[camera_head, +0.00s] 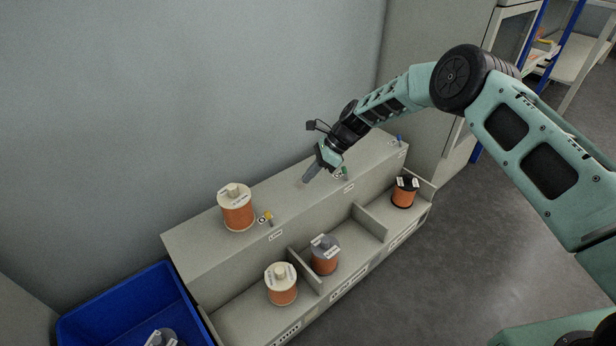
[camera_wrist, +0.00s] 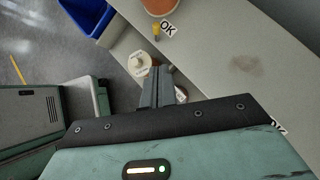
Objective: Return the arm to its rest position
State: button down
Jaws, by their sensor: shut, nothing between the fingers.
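My arm reaches in from the right in the head view, and my gripper (camera_head: 309,175) hangs over the top shelf of the grey rack (camera_head: 205,239). In the wrist view my gripper (camera_wrist: 157,75) shows its fingers closed together with nothing between them. A spool of orange wire with a cream top (camera_head: 236,208) stands on the top shelf, to the left of my gripper and apart from it. A small green connector (camera_head: 344,173) is just right of my gripper on the shelf.
Lower compartments hold a cream-topped spool (camera_head: 281,284), a grey-topped spool (camera_head: 325,255) and a black-rimmed spool (camera_head: 404,191). A yellow connector (camera_head: 266,217) and a blue connector (camera_head: 399,140) are on the top shelf. A blue bin (camera_head: 130,296) stands at lower left. A wall is behind.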

jog(key=s+a+r+n+h, duration=0.25)
jog(key=s+r+n, duration=0.35)
jog(key=s+r, duration=0.3)
jog(key=s+a+r+n+h, duration=0.1)
jog(key=s+a+r+n, duration=0.2)
jog(key=s+r+n, duration=0.55)
jog(key=s+d+r+n+t+h, duration=0.15)
jog(key=s+d+n, duration=0.25)
jog(key=s, duration=0.5)
jog(key=s+d+r+n+h, duration=0.1)
jog(key=s+d+r+n, duration=0.25)
jog(key=s, duration=0.45)
jog(key=s+d+r+n+h, duration=0.15)
jog(key=s+d+n, duration=0.3)
jog(key=s, duration=0.45)
notch_tip(320, 180, up, 25)
jog(key=p, duration=2.5)
jog(key=shift+d, duration=0.3)
jog(key=shift+r+y, duration=0.1)
jog(key=shift+y, duration=0.15)
